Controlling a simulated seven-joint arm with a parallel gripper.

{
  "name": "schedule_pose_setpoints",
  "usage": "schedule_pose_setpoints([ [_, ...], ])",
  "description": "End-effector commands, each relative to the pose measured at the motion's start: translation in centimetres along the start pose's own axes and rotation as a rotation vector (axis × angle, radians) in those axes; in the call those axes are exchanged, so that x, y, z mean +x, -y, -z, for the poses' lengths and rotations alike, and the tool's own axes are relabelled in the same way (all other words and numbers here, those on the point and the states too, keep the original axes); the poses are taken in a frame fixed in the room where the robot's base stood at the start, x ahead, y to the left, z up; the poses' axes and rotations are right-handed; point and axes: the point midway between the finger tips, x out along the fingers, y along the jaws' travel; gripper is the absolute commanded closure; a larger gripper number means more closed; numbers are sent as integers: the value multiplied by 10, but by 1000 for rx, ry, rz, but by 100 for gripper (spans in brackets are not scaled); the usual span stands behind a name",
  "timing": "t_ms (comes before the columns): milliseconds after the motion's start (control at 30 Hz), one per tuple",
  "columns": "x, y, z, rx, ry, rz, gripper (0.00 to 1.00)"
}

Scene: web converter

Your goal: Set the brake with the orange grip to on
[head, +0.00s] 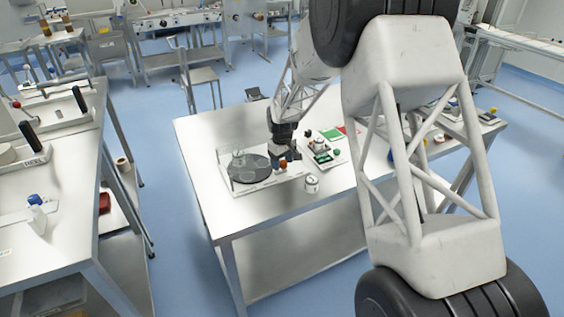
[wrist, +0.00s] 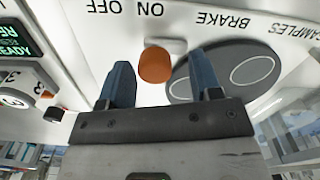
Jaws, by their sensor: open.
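The brake's orange grip (wrist: 155,65) shows in the wrist view, rounded and standing out from a white mount. It lies between the two blue fingers of my gripper (wrist: 161,66), which are open with gaps on both sides. The white panel (wrist: 75,35) carries the words OFF, ON and BRAKE, upside down in this view. The grip appears below the word ON, but I cannot tell its setting for sure. In the head view the orange grip (head: 284,163) is small, at the right of the dark disc, just under my gripper (head: 284,153).
A dark disc with outlined circles (wrist: 225,72) lies beside the grip, with SAMPLES printed near it. A unit with a green display (wrist: 15,40) and a dial (wrist: 25,85) stands at left. In the head view a white jar (head: 312,185) stands on the bench (head: 225,220) nearby.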

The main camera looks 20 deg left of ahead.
Motion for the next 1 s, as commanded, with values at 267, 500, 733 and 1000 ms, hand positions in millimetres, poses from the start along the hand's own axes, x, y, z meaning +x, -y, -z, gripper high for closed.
schedule_pose_setpoints([
  [267,-23,0,0,0,-2,-1,42],
  [500,-54,0,0,0,-2,-1,42],
  [733,-73,1,1,-1,-1,-1,42],
  [1000,-77,1,0,-1,0,0,42],
])
